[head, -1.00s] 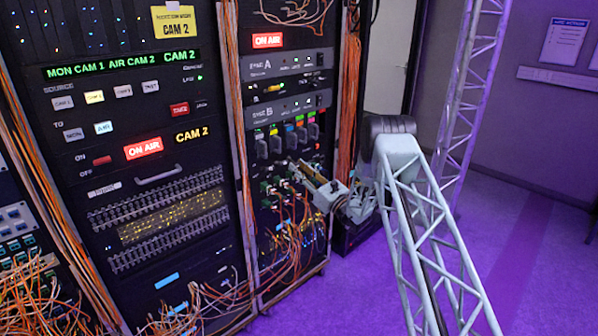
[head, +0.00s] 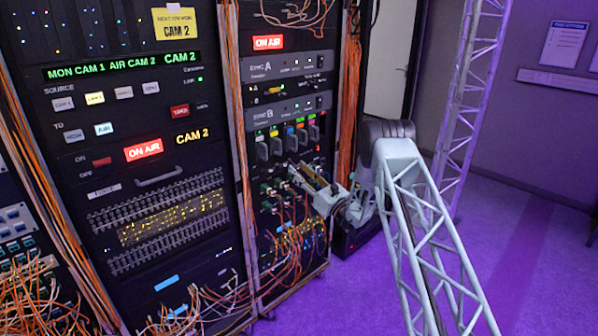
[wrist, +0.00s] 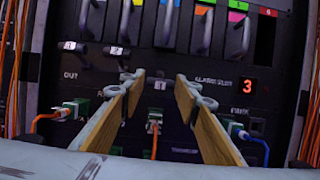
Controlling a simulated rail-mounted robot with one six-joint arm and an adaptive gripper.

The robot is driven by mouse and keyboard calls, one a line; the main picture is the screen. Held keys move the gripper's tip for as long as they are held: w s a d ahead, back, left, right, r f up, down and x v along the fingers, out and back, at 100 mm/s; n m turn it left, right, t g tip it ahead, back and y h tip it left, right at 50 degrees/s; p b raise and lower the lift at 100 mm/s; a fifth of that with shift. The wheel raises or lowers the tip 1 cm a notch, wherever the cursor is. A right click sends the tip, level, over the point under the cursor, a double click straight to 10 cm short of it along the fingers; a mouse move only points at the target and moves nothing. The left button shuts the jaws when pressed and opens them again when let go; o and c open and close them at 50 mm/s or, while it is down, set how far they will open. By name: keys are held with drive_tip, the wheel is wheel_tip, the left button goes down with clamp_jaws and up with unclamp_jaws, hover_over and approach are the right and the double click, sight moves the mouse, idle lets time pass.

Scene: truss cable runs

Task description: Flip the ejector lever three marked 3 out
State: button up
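My gripper (head: 295,168) is at the lower right rack, just below the row of coloured-tag handles. In the wrist view my gripper (wrist: 161,80) is open, its two tan-padded fingers apart with nothing held between them. A small pale numbered tab (wrist: 157,86) shows between the fingertips; its number is hard to read. Two similar tabs sit up and left, seemingly marked 1 (wrist: 69,46) and 2 (wrist: 115,50). A red display (wrist: 247,86) shows 3 right of the fingers. I cannot make out which part is ejector lever three.
A green connector with an orange cable (wrist: 154,122) sits between the fingers, lower down. Other green connectors (wrist: 80,109) (wrist: 236,129) flank them. Grey handles (wrist: 168,24) hang above. Loose orange cables (head: 290,235) hang below my gripper. Purple floor (head: 500,270) is clear at right.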

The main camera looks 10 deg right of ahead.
drive_tip(key=shift+s, duration=0.1)
drive_tip(key=v, duration=1.2)
idle(0.4)
